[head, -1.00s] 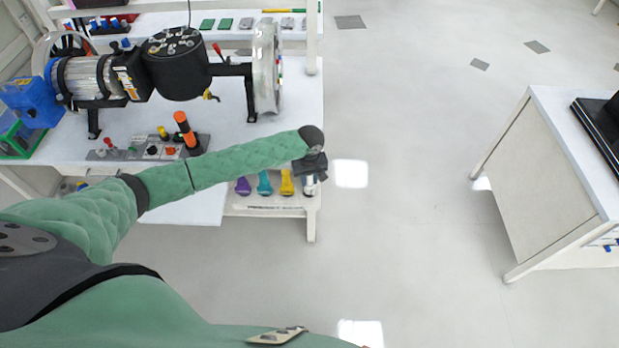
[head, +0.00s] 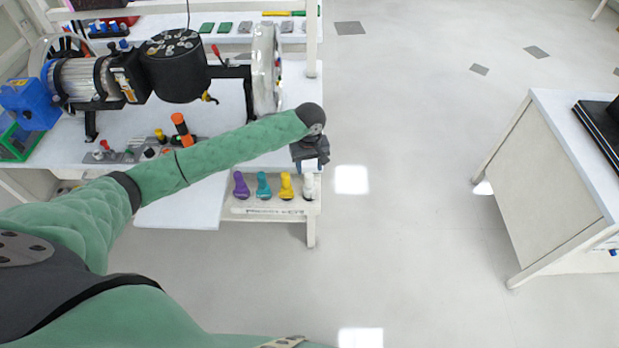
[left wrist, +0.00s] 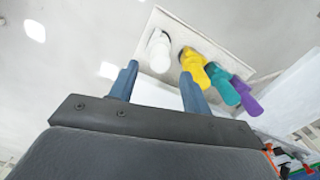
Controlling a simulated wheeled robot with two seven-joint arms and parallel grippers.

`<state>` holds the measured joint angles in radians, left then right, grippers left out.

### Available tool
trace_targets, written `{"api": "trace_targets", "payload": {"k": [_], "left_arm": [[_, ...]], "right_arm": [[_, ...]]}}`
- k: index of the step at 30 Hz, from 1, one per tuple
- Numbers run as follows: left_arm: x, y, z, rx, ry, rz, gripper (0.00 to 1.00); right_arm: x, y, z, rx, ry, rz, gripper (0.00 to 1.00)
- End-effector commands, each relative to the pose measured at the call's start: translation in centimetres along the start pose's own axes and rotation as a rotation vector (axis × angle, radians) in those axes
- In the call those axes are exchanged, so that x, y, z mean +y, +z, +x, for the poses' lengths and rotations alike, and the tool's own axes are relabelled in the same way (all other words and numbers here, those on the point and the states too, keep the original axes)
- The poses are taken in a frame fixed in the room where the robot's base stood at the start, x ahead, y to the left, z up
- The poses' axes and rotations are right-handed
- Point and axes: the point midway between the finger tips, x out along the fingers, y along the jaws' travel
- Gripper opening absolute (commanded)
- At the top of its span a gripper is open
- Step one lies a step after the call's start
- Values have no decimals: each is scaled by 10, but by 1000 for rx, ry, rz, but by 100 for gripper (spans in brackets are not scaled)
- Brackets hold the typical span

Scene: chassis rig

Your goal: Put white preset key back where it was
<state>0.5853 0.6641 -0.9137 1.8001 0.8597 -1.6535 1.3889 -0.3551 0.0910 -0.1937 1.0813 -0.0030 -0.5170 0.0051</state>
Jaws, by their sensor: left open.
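The white preset key (head: 309,187) stands in the rightmost place of the key holder (head: 265,209), at the right front corner of the workbench. It also shows in the left wrist view (left wrist: 158,52), beside the yellow key (left wrist: 194,67). My left gripper (head: 311,166) is just above and behind the white key in the head view. In the left wrist view its blue fingers (left wrist: 158,82) are spread apart, with nothing between them, and the white key is beyond the tips. My right gripper is not in view.
Yellow (head: 286,187), teal (head: 264,186) and purple (head: 241,186) keys stand in a row left of the white one. A motor rig (head: 175,67) fills the bench behind. Open floor lies right, before a second table (head: 565,140).

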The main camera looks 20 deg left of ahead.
Motion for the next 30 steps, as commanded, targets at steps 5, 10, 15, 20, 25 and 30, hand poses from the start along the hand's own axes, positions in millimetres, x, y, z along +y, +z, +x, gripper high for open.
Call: {"api": "trace_targets", "payload": {"k": [5, 10, 15, 20, 25, 30], "left_arm": [[0, 0, -24, 1, 1, 0, 48], [0, 0, -36, 0, 0, 1, 48], [0, 0, -38, -1, -1, 1, 48], [0, 0, -38, -1, -1, 1, 48], [0, 0, -38, -1, -1, 0, 48], [2, 9, -33, -3, 9, 22, 48]], "right_arm": [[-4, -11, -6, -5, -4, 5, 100], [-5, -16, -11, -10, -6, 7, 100], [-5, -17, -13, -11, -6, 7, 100], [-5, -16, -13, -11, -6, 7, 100], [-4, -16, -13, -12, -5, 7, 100], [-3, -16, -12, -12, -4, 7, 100]]}}
